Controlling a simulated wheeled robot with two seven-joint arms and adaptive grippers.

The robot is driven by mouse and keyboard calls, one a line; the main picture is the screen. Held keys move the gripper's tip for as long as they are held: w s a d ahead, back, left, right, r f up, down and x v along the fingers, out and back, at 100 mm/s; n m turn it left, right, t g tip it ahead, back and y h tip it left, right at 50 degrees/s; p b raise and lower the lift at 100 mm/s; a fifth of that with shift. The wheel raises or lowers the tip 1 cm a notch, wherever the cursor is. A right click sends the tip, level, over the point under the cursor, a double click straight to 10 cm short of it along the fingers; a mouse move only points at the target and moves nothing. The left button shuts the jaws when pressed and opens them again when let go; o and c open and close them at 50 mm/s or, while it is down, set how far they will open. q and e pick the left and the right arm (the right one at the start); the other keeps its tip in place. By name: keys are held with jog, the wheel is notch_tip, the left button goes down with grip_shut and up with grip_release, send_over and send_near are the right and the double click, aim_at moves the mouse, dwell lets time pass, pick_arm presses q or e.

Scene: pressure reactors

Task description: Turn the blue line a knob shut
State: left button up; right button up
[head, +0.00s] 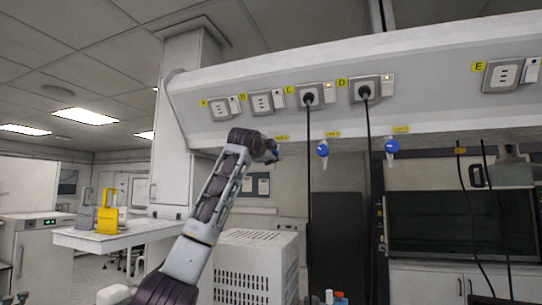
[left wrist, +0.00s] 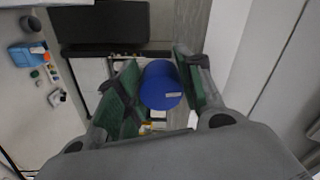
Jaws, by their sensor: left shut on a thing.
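The blue line A knob (left wrist: 161,86) is a round blue cap with a small pale label, between the two green-padded fingers of my left gripper (left wrist: 158,90) in the left wrist view. The fingers are shut on it. In the head view my left arm rises from below, and its gripper (head: 270,152) is at the leftmost knob under the overhead panel. Only a little blue of that knob (head: 276,153) shows there; the gripper covers most of it. A yellow tag (head: 281,138) is just above. My right gripper is in neither view.
Two more blue knobs (head: 323,148) and (head: 391,146) hang further right under the panel (head: 250,85). Black cables (head: 309,190) hang from two sockets. A vented white box (head: 258,250) stands below, and a white bench (head: 140,232) is at left.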

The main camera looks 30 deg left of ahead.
pick_arm(q)
jog(key=shift+m, duration=0.6)
jog(key=o, duration=1)
jog(key=shift+d, duration=0.1)
jog(key=v, duration=1.2)
dwell(0.5)
